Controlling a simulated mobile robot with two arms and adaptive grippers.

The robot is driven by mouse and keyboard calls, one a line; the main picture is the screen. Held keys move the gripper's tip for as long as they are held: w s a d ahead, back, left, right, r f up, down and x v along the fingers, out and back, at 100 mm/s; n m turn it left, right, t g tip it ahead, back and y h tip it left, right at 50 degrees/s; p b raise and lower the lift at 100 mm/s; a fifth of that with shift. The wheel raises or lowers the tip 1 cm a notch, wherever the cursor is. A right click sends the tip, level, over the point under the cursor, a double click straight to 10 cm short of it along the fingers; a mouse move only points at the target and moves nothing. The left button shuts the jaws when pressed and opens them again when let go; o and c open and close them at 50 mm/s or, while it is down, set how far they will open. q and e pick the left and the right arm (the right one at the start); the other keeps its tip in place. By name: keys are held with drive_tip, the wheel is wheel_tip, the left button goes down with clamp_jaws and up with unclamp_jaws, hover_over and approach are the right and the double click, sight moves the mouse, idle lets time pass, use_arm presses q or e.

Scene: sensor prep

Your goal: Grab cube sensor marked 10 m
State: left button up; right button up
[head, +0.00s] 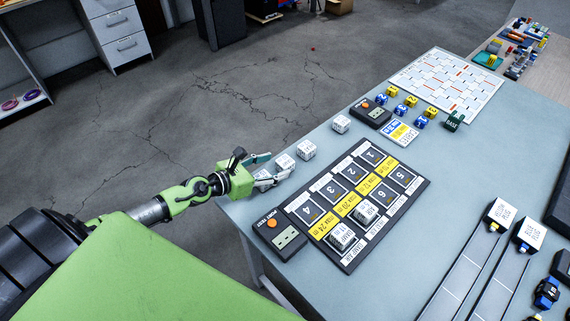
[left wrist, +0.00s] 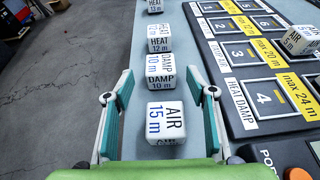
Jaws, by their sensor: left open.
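The white cube marked DAMP 10 m (left wrist: 160,70) sits on the table, just ahead of my left fingertips in the left wrist view; in the head view it is the white cube (head: 285,161) just beyond the gripper. My left gripper (left wrist: 168,88) is open, its teal-padded fingers apart. A cube marked AIR 15 m (left wrist: 166,122) shows between the fingers, apparently not gripped. In the head view the left gripper (head: 275,170) is at the table's left edge, partly hiding that nearest cube. My right gripper is not in view.
A HEAT 12 m cube (left wrist: 159,38) stands beyond, with another cube (head: 341,123) farther along the row. The black numbered board (head: 395,215) lies right of the row, with two cubes on it. The floor drops away left of the table edge.

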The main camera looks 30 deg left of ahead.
sight(282, 162)
use_arm(q)
drive_tip(key=shift+x, duration=2.65)
drive_tip(key=shift+d+r, duration=0.1)
drive_tip(key=shift+r, duration=0.1)
drive_tip(key=c, duration=1.2)
